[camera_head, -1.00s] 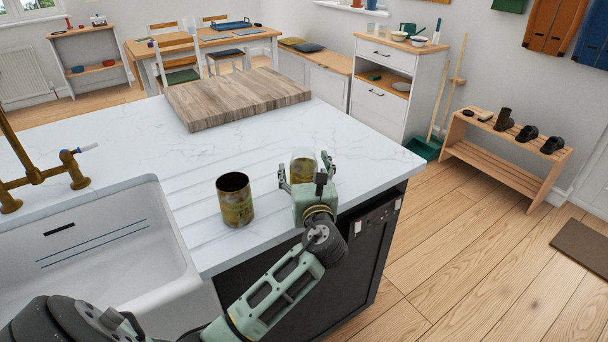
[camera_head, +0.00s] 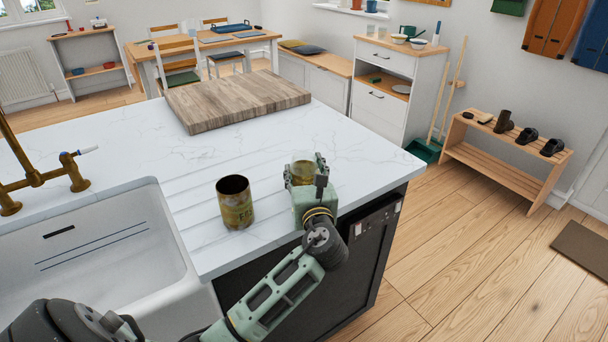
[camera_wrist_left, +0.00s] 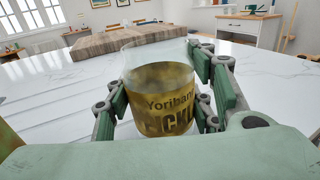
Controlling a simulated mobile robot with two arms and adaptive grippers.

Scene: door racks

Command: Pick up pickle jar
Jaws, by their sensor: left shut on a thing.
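I cannot tell whether the jar's base touches the counter. My right gripper is not in view.
An open, worn yellow-brown can (camera_head: 236,205) stands left of my gripper. A wooden board (camera_head: 240,98) lies at the counter's back. A white sink (camera_head: 90,245) with a brass tap (camera_head: 35,172) is at left. The counter's right edge is close by.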

